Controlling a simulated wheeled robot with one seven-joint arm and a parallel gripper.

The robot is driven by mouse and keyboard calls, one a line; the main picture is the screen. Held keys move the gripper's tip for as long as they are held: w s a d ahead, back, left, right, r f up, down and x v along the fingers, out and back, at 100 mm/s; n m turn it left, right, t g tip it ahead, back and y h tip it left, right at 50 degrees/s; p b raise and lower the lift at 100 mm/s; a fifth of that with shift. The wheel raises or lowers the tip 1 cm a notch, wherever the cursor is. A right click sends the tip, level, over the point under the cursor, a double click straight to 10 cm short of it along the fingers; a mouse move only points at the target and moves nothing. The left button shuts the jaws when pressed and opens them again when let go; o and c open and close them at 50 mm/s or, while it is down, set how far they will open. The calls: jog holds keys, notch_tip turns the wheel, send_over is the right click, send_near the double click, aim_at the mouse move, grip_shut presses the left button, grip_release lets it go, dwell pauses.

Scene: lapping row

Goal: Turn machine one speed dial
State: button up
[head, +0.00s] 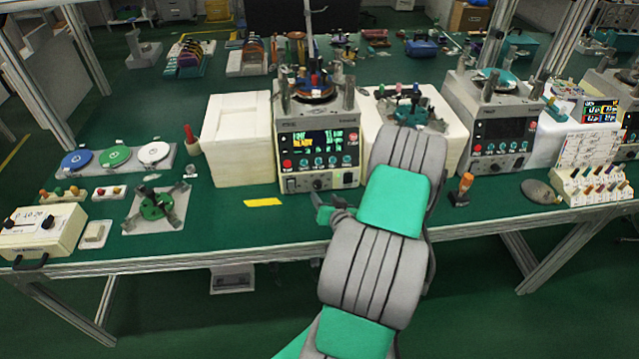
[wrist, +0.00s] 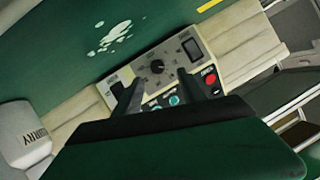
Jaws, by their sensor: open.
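The machine with the lit green display (head: 288,137) stands at the middle of the bench, between two pale blocks. Its black speed dial (head: 318,184) is low on the front panel. In the wrist view the round black dial (wrist: 157,67) with a pale mark shows on the cream panel (wrist: 135,75). My gripper (head: 331,208) is in front of and slightly below the panel. Its two dark fingers (wrist: 150,80) are apart and empty, with the dial showing between and just beyond the tips. Contact with the dial cannot be seen.
A rocker switch (wrist: 192,48), a red button (wrist: 210,79) and teal buttons (wrist: 174,100) are close to the fingers. White blocks (head: 237,140) flank the machine. A second machine (head: 490,125) with a dark screen stands right. A yellow strip (head: 262,202) lies on the green bench.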

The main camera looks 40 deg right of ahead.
aim_at(318, 187)
jog(key=shift+w+d+f, duration=0.1)
jog(key=shift+d+f, duration=0.05)
jog(key=shift+d, duration=0.2)
jog(key=p+x, duration=0.2)
jog(key=x, duration=0.5)
jog(key=shift+w, duration=0.1)
jog(key=shift+c, duration=0.3)
grip_shut()
